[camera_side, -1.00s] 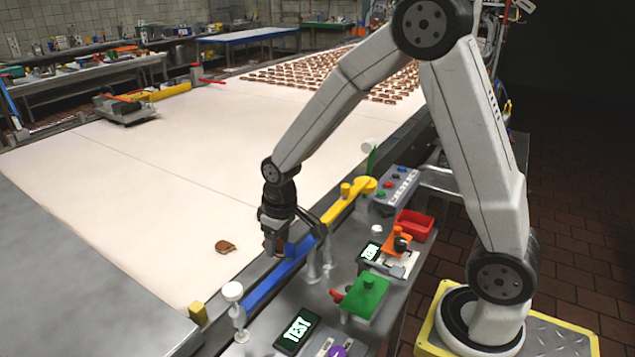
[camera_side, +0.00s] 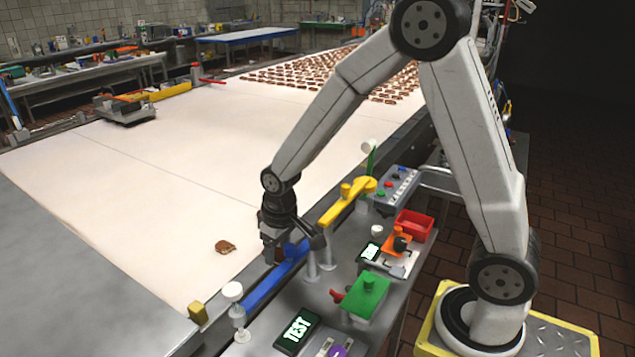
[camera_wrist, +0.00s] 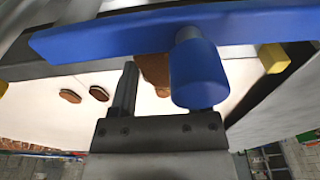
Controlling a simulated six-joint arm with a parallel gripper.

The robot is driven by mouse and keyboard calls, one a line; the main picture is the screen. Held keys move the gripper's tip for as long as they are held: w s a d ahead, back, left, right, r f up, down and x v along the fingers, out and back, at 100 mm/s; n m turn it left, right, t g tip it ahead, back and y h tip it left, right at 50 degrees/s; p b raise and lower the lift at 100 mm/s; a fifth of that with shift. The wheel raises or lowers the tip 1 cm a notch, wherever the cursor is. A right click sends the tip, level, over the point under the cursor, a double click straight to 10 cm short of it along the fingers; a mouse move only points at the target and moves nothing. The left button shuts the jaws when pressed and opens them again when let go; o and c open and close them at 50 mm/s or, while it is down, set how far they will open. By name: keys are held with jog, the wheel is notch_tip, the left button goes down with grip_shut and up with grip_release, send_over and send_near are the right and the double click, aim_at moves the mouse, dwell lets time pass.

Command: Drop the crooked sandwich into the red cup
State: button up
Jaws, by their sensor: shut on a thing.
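My gripper (camera_side: 279,256) is at the blue bar (camera_side: 262,288) along the belt's near edge. In the wrist view, a brown sandwich (camera_wrist: 153,70) sits between my fingers (camera_wrist: 163,85), which are shut on it. The blue bar's knob (camera_wrist: 195,75) hides its right part and most of the right finger. I cannot tell whether this sandwich is crooked. Another brown sandwich (camera_side: 225,247), uneven in outline, lies on the pale belt left of my gripper. The red cup (camera_side: 414,225), a squarish open container, stands on the bench to the right.
A yellow bar (camera_side: 342,205) and a button box (camera_side: 395,185) stand behind the blue bar. A green block (camera_side: 366,296), an orange device (camera_side: 397,243) and a TEST display (camera_side: 297,331) are on the bench. Many sandwiches (camera_side: 330,75) lie far up the belt.

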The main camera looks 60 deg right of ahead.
jog(key=s+d+r+n, duration=0.1)
jog(key=d+r, duration=0.3)
jog(key=d, duration=0.7)
jog(key=s+d+r+n, duration=0.1)
jog(key=d+r, duration=0.3)
jog(key=d, duration=0.7)
jog(key=s+d+n, duration=0.1)
jog(key=s+d, duration=0.6)
jog(key=s, duration=0.4)
jog(key=shift+s+d+f, duration=0.25)
jog(key=shift+d+f, duration=0.05)
jog(key=shift+f, duration=0.1)
jog(key=shift+y, duration=0.3)
jog(key=s+d+f, duration=0.2)
jog(key=s, duration=0.1)
jog(key=s+d+f, duration=0.1)
jog(key=s, duration=0.1)
jog(key=shift+f, duration=0.2)
jog(key=shift+s+d+f+n, duration=0.25)
jog(key=shift+s+f+n, duration=0.05)
jog(key=shift+s, duration=0.25)
jog(key=shift+f, duration=3.15)
